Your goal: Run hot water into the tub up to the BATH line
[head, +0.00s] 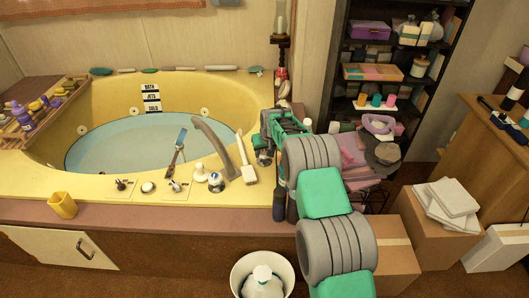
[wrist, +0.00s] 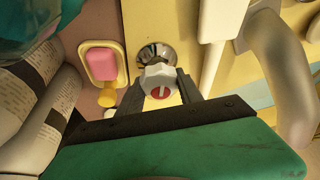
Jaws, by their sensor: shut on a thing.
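The yellow corner tub (head: 75,112) holds pale blue water (head: 130,135). A label strip (head: 152,98) on its back wall reads BATH, JETS, COLD from top to bottom. The water surface lies near the strip's lower end, below the BATH label. The curved grey spout (head: 215,145) stands on the front deck; I cannot make out a stream from it. My gripper (head: 264,154) is over the deck right of the spout. In the wrist view its fingers are shut on a white tap knob (wrist: 158,76) with a red mark. The knob is hidden in the head view.
Several small knobs, including one with a blue mark (head: 216,181), line the front deck. A yellow cup (head: 63,205) sits at the left. A pink soap (wrist: 103,65) in a dish lies beside the held knob.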

